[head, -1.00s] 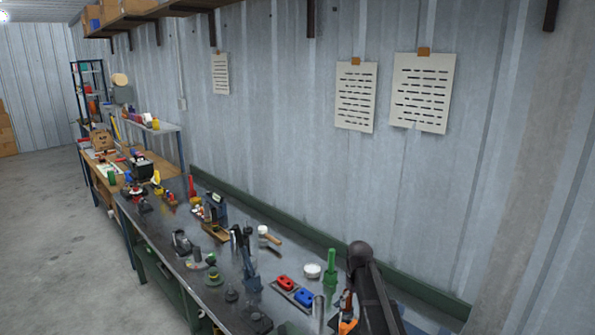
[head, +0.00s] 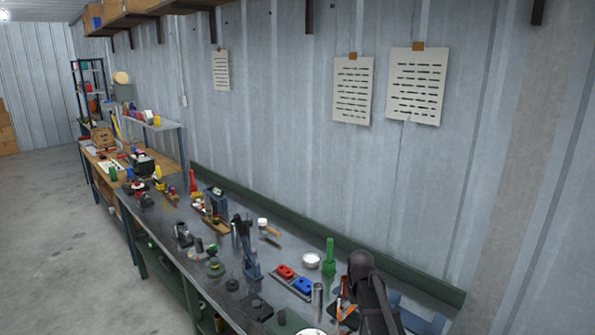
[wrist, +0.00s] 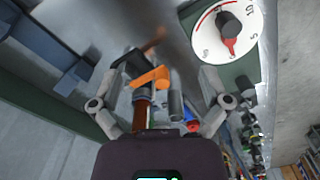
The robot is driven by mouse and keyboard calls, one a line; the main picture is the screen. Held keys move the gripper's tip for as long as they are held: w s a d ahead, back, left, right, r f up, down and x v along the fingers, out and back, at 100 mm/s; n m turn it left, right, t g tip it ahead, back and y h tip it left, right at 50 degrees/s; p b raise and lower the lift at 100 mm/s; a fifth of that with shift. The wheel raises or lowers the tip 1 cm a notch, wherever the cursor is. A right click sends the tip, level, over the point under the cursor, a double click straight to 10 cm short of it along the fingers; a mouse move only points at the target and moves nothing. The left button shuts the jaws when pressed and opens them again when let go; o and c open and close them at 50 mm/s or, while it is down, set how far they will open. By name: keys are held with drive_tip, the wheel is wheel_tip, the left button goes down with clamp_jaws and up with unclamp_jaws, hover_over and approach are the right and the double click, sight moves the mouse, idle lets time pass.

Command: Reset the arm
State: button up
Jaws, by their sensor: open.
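My gripper (wrist: 163,72) is open in the wrist view, its two fingers spread apart. Nothing shows clasped between them. In the head view my dark arm rises at the lower right over the near end of the workbench (head: 232,262); my gripper cannot be made out there.
A white dial (wrist: 229,36) with a red pointer is close to the right finger. The corrugated wall is behind; floor (head: 70,230) at left is clear.

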drive_tip(key=s+f+m+b, duration=0.1)
drive_tip(key=s+f+b, duration=0.1)
drive_tip(key=s, duration=0.3)
drive_tip(key=s+f+m+b, duration=0.1)
drive_tip(key=s+f+b, duration=0.2)
drive_tip(key=s, duration=0.3)
drive_tip(key=s+f+m+b, duration=0.1)
drive_tip(key=s+f+b, duration=0.1)
drive_tip(key=s, duration=0.3)
drive_tip(key=shift+s+a+f, duration=0.2)
drive_tip(key=shift+s+f, duration=0.1)
drive_tip(key=shift+f, duration=0.2)
idle(0.3)
